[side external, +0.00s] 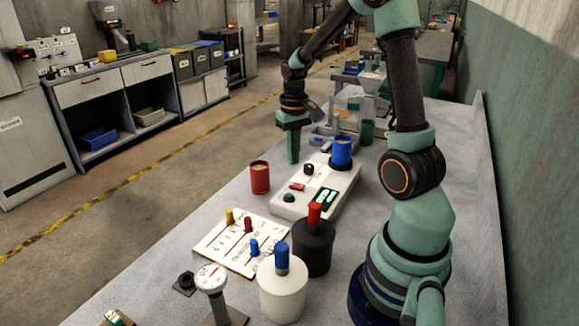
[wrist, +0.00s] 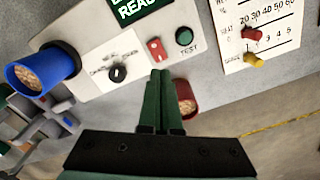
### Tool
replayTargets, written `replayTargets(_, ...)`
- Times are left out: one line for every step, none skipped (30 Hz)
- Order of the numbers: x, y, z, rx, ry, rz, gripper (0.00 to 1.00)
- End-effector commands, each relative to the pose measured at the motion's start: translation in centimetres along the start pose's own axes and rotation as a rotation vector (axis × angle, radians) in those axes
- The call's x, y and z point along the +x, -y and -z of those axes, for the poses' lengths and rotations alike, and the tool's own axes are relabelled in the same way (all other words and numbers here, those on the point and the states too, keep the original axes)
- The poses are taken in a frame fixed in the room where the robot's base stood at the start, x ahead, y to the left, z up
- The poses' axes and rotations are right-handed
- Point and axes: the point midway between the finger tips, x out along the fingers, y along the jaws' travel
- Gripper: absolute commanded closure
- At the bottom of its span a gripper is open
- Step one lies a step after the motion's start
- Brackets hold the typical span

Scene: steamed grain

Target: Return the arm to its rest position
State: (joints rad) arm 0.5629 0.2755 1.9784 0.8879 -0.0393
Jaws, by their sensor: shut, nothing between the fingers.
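My gripper (side external: 293,150) is shut and empty, its green fingers pointing down above the bench on the far side of the white panel. In the wrist view the closed fingers (wrist: 160,90) lie between the white panel (wrist: 110,40) and a red cup. The red cup (side external: 260,177) holds grain and stands on the bench near the fingers; it is partly hidden behind them in the wrist view (wrist: 187,98). A blue cup (side external: 341,150) with grain stands at the far end of the white panel, which also shows in the side view (side external: 292,207).
A pegged score board (side external: 228,247), a white jar (side external: 282,296) with a blue knob, a black jar (side external: 313,249) with a red knob and a dial gauge (side external: 211,279) stand nearer the camera. A green cup (side external: 367,131) and grey trays are farther back. The right bench side is mostly bare.

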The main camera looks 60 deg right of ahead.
Motion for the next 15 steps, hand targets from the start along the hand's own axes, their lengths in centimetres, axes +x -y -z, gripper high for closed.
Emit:
replayTargets(-0.31,0.0,0.02,0.0,-0.002,0.0,1.0)
replayTargets(-0.42,0.0,0.02,0.0,-0.002,0.0,1.0)
replayTargets(-0.51,0.0,0.01,0.0,-0.002,0.0,1.0)
replayTargets(-0.56,0.0,0.01,0.0,-0.001,0.0,1.0)
replayTargets(-0.58,0.0,0.0,0.0,-0.001,0.0,1.0)
replayTargets(-0.59,0.0,0.0,0.0,-0.001,0.0,1.0)
replayTargets(-0.59,0.0,-0.01,0.0,-0.001,0.0,1.0)
replayTargets(-0.58,0.0,-0.01,0.0,-0.001,0.0,1.0)
replayTargets(-0.58,0.0,-0.01,0.0,0.0,0.0,1.0)
replayTargets(-0.57,0.0,-0.01,0.0,0.0,0.0,1.0)
replayTargets(-0.57,0.0,-0.01,0.0,0.0,0.0,1.0)
replayTargets(-0.6,0.03,-0.01,-0.001,-0.001,0.0,1.0)
replayTargets(-0.67,0.1,-0.02,-0.003,-0.003,0.0,1.0)
replayTargets(-0.81,0.25,-0.05,-0.006,-0.006,0.0,1.0)
replayTargets(-1.13,0.58,-0.11,-0.014,-0.014,0.0,1.0)
